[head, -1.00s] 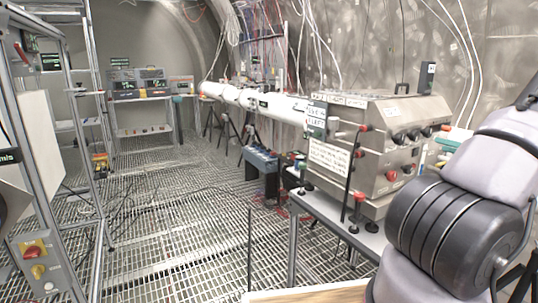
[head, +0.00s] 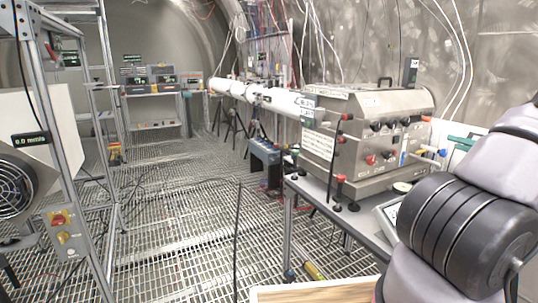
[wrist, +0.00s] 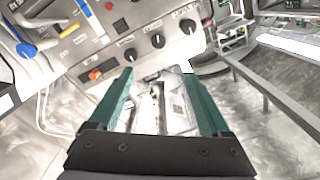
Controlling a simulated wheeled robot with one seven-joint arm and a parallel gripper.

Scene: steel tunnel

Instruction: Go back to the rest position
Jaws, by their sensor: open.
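My gripper (wrist: 158,85) shows in the wrist view with its two green fingers spread wide apart and nothing between them. Beyond the fingers is the front panel of a steel box instrument (wrist: 150,35) with black knobs and an orange-red button. In the head view my arm fills the right side, and a green piece near the instrument's right end looks like a fingertip of my gripper; most of the gripper is hidden there. The steel instrument (head: 372,130) stands on a grey bench (head: 320,200).
A metal frame rack (head: 62,150) with a red-and-yellow switch box (head: 60,225) and a fan stands at the left. A white beam pipe (head: 260,97) runs to the back. A wooden surface (head: 315,292) lies at the bottom. The grated floor (head: 170,220) is largely open in the middle.

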